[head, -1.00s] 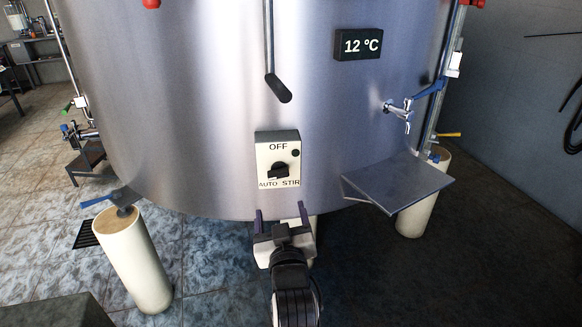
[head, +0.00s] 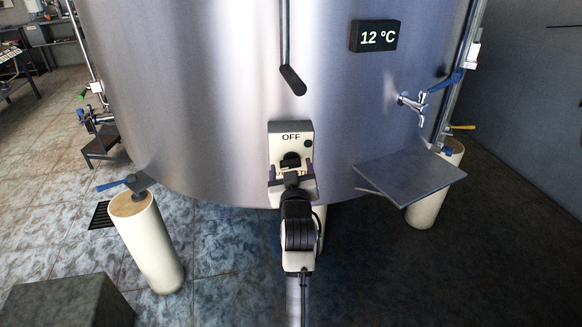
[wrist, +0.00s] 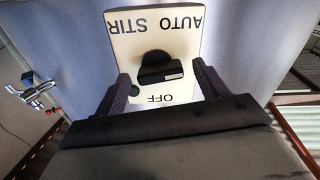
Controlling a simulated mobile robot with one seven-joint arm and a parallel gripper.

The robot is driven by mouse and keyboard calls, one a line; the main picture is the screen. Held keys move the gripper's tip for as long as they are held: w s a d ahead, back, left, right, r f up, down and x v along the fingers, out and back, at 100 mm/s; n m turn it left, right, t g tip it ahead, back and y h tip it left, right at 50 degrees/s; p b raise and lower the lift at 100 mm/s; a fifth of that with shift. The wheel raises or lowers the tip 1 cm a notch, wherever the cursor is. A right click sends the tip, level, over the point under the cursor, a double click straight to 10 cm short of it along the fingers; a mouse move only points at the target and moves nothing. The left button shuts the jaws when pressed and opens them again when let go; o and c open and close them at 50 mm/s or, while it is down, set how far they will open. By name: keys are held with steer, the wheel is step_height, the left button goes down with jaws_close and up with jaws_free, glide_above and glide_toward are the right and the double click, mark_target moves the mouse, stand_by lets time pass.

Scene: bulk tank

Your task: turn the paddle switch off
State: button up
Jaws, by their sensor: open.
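The paddle switch is a black knob (head: 290,160) on a cream plate (head: 276,143) low on the tank front. The plate reads OFF at the top in the head view. The wrist view shows the knob (wrist: 158,66) upside down, with OFF below it and AUTO and STIR above. Its paddle lies nearly sideways, with a pale mark at its right end, on the AUTO side. My gripper (head: 290,170) is open in front of the plate. In the wrist view my gripper's fingers (wrist: 161,74) stand apart on either side of the knob; contact cannot be told.
A steel tank (head: 210,110) fills the background. A hanging black-tipped rod (head: 292,80) is above the switch. A grey shelf (head: 410,178) and a tap (head: 412,103) are to the right. A cream post (head: 147,240) stands at left.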

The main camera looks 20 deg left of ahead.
steer(key=shift+w+a, duration=0.1)
steer(key=shift+w, duration=0.1)
steer(key=c, duration=1)
